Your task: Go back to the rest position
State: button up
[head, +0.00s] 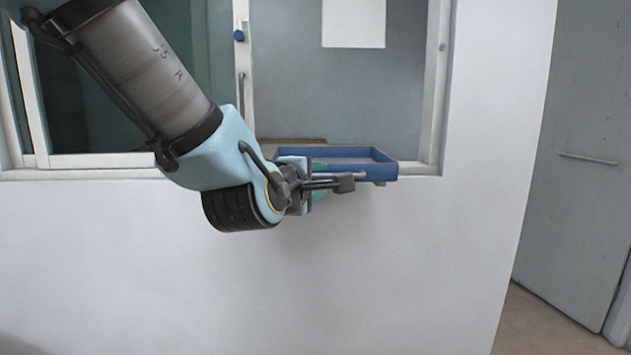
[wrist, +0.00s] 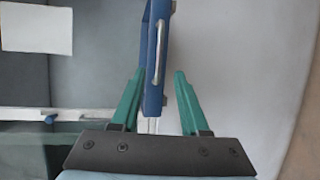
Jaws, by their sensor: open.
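A shallow blue tray (head: 380,171) sits at the window opening, on or over the sill. In the wrist view the blue tray (wrist: 152,95) shows edge-on as a tall strip with a silver handle (wrist: 161,42) on its side. My gripper (wrist: 160,72) has its two green fingers spread apart, with the tray's near edge seen between them. I cannot tell whether either finger touches it. In the head view my gripper (head: 335,183) is in front of the tray's near side, and my wrist hides the tray's left part.
The window's white frame (head: 434,85) stands around the opening, with a blue knob (head: 239,36) on its upright. A white sheet (head: 353,22) hangs on the pane. A plain white wall (head: 400,260) lies below. A grey door (head: 582,150) is at the right.

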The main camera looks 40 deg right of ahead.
jog(key=w+a+f+m+y+p, duration=0.2)
jog(key=w+a+f+y, duration=0.15)
jog(key=w+a, duration=0.5)
jog(key=w+a+f+m+y+p, duration=0.25)
jog(key=w+a+y, duration=0.35)
jog(key=a, duration=0.4)
jog(key=s+a+f+m+g+y+p, duration=0.1)
jog(key=a+f+g+y+p, duration=0.1)
jog(key=a, duration=1.1)
jog(key=s+a+f+m+g+y+p, duration=0.2)
jog(key=a+g, duration=0.2)
jog(key=a, duration=1)
jog(key=shift+s+a+f+p, duration=0.25)
jog(key=shift+s+a+p, duration=0.05)
jog(key=shift+p, duration=0.1)
jog(key=shift+y, duration=0.25)
